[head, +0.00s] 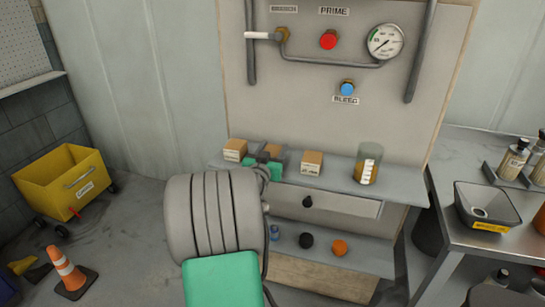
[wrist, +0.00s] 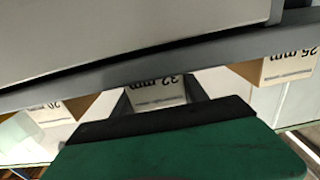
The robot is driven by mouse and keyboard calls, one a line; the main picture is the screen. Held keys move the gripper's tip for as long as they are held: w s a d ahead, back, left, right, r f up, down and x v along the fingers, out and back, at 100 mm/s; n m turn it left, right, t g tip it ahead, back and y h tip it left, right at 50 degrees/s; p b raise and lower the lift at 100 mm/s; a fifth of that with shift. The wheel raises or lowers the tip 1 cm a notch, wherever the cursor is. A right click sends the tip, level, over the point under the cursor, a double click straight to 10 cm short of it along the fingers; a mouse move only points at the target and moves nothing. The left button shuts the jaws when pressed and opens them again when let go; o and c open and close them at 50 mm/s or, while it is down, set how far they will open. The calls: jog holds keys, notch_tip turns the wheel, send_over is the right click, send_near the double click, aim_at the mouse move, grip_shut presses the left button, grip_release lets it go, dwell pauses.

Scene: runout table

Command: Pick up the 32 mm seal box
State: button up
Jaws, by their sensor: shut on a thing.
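The 32 mm seal box (wrist: 157,92) shows in the middle of the wrist view, its label upside down, with a grey finger at each side. My gripper (wrist: 158,100) is shut on it. In the head view the box (head: 272,149) is the middle one of three cardboard boxes at the shelf, mostly hidden behind my gripper (head: 268,160). I cannot tell whether its underside touches the shelf.
One box (head: 235,149) stands to its left, and the 25 mm box appears in the wrist view (wrist: 288,66). Another box (head: 312,162) and a glass beaker (head: 367,163) stand right on the shelf (head: 340,182). A panel with gauge (head: 385,41) rises behind.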

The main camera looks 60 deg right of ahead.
jog(key=c, duration=0.3)
